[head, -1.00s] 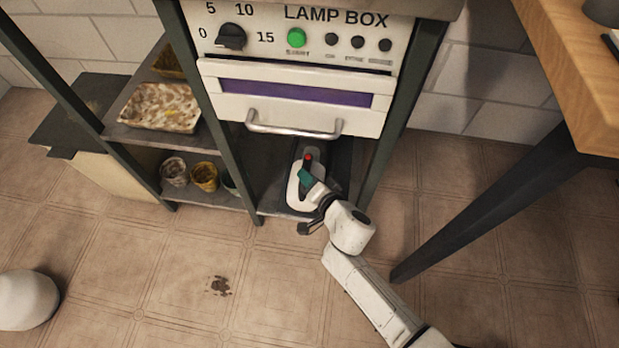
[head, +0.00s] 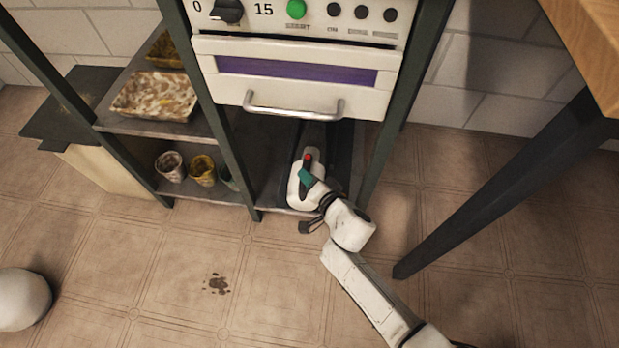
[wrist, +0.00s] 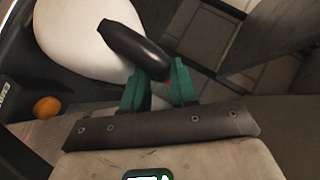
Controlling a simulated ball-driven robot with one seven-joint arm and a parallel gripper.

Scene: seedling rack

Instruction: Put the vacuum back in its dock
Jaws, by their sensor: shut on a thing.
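The vacuum (head: 294,188) is a small white hand-held unit with a dark handle and a red spot on top. It is in the low bay under the lamp box, near the shelf's front edge. My gripper (head: 306,178), with teal fingers, is shut on its handle. In the wrist view the dark handle (wrist: 135,46) is between the fingers of my gripper (wrist: 160,84), and the white body lies beyond. A dark surround with pale lettering (wrist: 12,80) lies left of the body; I cannot tell whether this is the dock or whether the vacuum is seated.
The lamp box (head: 296,75) with its bar handle (head: 293,112) hangs above the bay. Dark rack legs flank it. Several pots (head: 203,170) and a speckled tray (head: 154,96) are at left. A wooden table (head: 593,45) stands right. An orange round thing (wrist: 47,106) lies near the vacuum.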

